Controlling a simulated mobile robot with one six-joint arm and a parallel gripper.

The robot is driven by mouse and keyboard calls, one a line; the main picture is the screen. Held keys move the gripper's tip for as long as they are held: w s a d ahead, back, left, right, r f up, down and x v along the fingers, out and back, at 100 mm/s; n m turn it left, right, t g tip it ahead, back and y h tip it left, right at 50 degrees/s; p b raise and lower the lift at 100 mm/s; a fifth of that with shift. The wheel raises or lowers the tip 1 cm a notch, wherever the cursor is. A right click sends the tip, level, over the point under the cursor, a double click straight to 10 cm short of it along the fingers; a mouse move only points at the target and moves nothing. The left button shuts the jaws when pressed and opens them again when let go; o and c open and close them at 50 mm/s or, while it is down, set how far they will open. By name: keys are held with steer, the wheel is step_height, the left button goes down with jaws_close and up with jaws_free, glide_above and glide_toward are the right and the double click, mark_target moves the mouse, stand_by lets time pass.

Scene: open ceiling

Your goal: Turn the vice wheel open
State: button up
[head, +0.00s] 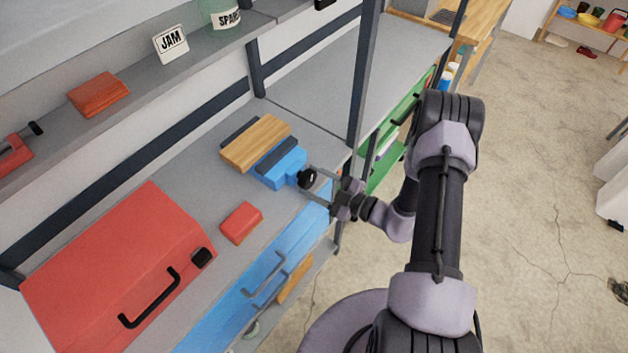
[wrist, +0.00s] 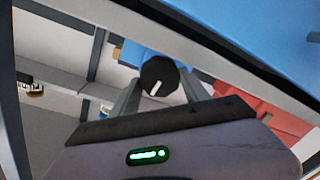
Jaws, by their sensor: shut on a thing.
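The vice (head: 283,166) is blue with dark jaws and sits on the grey workbench near its front edge. A wooden block (head: 255,141) lies at its jaws. The vice wheel (head: 307,178) is a black round knob at the vice's front end. In the wrist view the wheel (wrist: 159,75) shows a white mark, tilted a little right of upright. My gripper (head: 312,182) reaches in from the right and is shut on the wheel, one finger on each side. In the wrist view the fingers flank the wheel, and the blue vice body (wrist: 140,55) shows behind it.
A red box (head: 115,265) with a black handle and a small red block (head: 241,223) are left of the vice. A blue drawer (head: 265,278) with a handle is below the bench edge. A shelf (head: 205,70) runs above. A dark post (head: 364,75) stands behind.

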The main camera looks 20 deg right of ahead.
steer(key=shift+f, duration=0.1)
stand_by(0.3)
steer(key=o, duration=1.4)
steer(key=shift+c, duration=0.2)
